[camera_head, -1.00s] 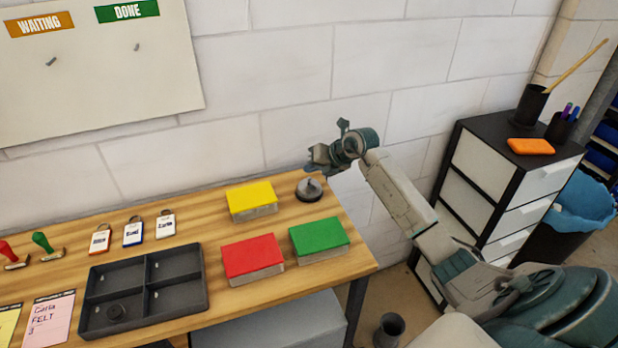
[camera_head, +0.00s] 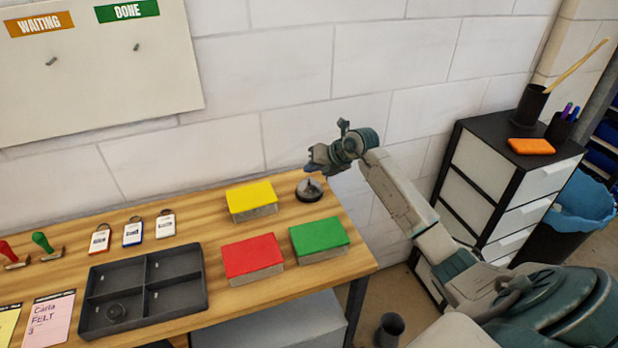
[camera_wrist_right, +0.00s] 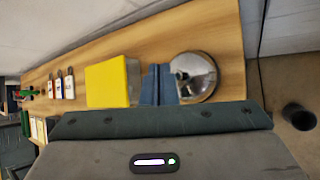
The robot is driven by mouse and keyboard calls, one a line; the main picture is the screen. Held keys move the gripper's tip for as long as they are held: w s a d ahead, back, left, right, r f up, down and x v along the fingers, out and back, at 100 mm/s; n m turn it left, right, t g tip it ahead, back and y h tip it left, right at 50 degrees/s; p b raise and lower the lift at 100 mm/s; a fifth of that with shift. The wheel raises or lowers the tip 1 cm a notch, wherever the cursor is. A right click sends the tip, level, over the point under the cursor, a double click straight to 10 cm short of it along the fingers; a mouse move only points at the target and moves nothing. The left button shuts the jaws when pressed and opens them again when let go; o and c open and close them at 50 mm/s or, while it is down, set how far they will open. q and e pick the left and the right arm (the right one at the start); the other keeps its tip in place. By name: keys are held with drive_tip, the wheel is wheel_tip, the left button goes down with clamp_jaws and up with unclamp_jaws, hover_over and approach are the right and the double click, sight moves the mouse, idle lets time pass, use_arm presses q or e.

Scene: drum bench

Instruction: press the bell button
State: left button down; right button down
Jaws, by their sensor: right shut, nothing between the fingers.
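The bell (camera_head: 309,190) is a round silver-grey dome with a dark base at the back right of the wooden bench. It also shows in the right wrist view (camera_wrist_right: 194,77), where its domed top is partly covered by my fingers. My right gripper (camera_head: 314,168) is shut and empty, just above and behind the bell in the head view. In the right wrist view its blue-grey fingers (camera_wrist_right: 158,84) lie between the yellow block and the bell. I cannot tell whether the fingertips touch the bell. My left gripper is not in view.
A yellow block (camera_head: 251,200), a red block (camera_head: 252,258) and a green block (camera_head: 319,238) stand close to the bell. A dark divided tray (camera_head: 203,290) and several tags lie to the left. The wall (camera_head: 290,130) is close behind.

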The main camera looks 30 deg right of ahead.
drive_tip(key=shift+f, duration=0.45)
drive_tip(key=shift+f+b, duration=0.45)
drive_tip(key=shift+b, duration=0.1)
idle(0.3)
drive_tip(key=shift+r, duration=0.2)
drive_tip(key=shift+r+p, duration=0.65)
drive_tip(key=shift+r, duration=0.15)
wheel_tip(320, 180, up, 6)
drive_tip(key=p, duration=0.3)
drive_tip(key=shift+p, duration=0.35)
drive_tip(key=shift+a, duration=0.1)
idle(0.4)
